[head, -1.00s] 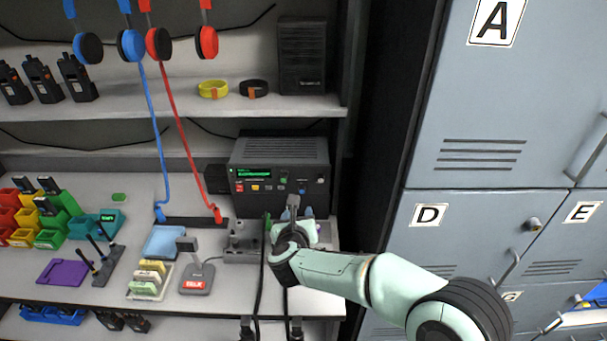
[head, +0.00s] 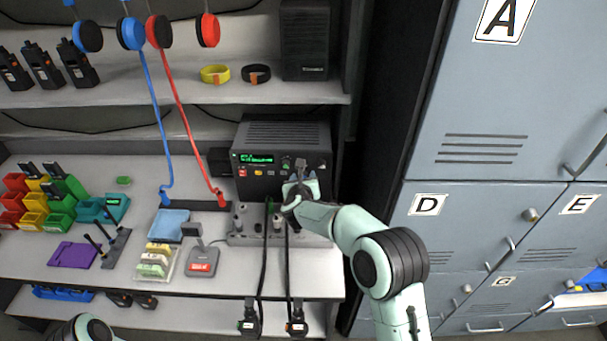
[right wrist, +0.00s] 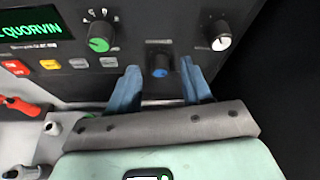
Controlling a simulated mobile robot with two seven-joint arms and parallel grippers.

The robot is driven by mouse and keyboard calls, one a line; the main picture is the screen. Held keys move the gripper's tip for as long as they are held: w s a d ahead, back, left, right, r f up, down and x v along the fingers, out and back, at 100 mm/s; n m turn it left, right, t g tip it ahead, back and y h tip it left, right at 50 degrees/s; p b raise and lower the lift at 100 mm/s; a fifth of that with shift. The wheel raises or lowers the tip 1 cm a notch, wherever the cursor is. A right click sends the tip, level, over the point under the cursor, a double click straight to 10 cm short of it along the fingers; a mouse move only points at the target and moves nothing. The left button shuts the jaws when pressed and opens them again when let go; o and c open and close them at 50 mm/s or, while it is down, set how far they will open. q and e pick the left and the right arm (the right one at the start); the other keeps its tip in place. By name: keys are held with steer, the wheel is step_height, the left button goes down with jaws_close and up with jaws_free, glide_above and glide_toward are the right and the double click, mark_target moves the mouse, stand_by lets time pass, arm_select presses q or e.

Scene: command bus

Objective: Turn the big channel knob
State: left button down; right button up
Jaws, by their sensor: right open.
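The black radio unit (head: 284,140) stands on the middle shelf with a lit green display (head: 252,159). In the right wrist view its panel has a green-capped knob (right wrist: 101,37) at left, a smaller blue-capped knob (right wrist: 160,66) in the middle and a white-capped knob (right wrist: 220,36) at right. The green-capped knob looks largest; no label naming the channel knob is readable. My right gripper (head: 297,184) is at the panel's lower right, open, its two blue fingers (right wrist: 160,78) on either side of the blue-capped knob, with gaps on both sides.
Lit buttons (right wrist: 48,65) line the panel below the display. Black cables hang in front of the shelf. Grey lockers (head: 500,150) stand at right.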

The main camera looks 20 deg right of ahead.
steer(key=shift+w+d+f, duration=0.15)
steer(key=shift+w+f, duration=0.05)
steer(key=shift+w, duration=0.25)
arm_select(q)
steer(key=shift+w+r, duration=0.15)
steer(key=shift+r, duration=0.1)
arm_select(e)
jaws_close()
